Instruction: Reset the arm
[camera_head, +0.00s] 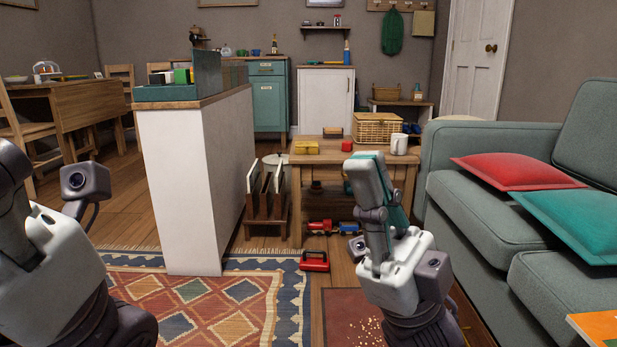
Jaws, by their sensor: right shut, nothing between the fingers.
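My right gripper (371,168) points upward in front of the wooden side table. Its fingers are shut and empty, with grey-white and teal faces showing. My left gripper (42,250) is at the left edge, only partly in frame; its fingertips are cut off. A small camera (85,181) of mine stands beside it.
A green sofa (470,210) with red (515,171) and teal cushions is close on the right. A white half-wall (185,190) stands centre left. The wooden table (302,177) carries a wicker basket (378,128) and white mug (399,145). A red toolbox-like item (314,262) lies on the floor.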

